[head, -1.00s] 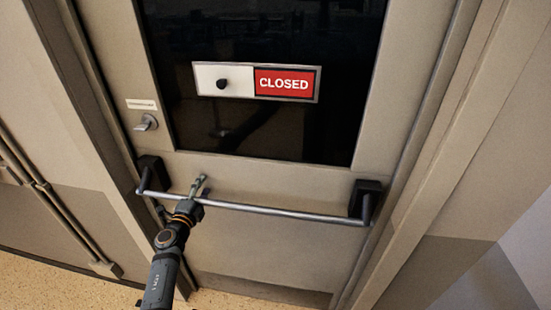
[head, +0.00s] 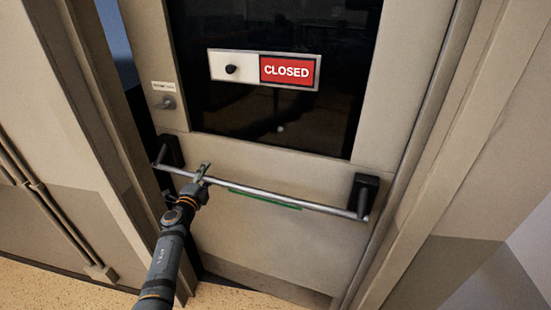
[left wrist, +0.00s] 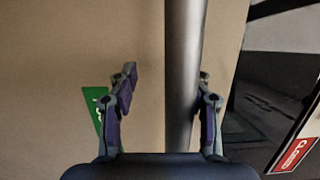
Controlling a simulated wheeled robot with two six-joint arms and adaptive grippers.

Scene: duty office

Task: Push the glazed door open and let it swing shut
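The beige glazed door (head: 290,240) stands ajar, with a gap along its left edge and its right edge still at the frame. A metal push bar (head: 300,202) crosses it below the dark glass (head: 270,110). My left gripper (head: 204,170) is at the bar's left part. In the left wrist view the fingers (left wrist: 166,76) are apart, with the bar (left wrist: 184,60) running between them, close to the right finger. I cannot tell whether they touch it. My right gripper is out of view.
A sliding sign (head: 287,71) reading CLOSED is on the glass. A turn knob (head: 168,103) sits on the door's left side. A green label (head: 265,199) is below the bar. The door frame (head: 105,120) and walls flank the opening. Speckled floor (head: 60,290) shows at lower left.

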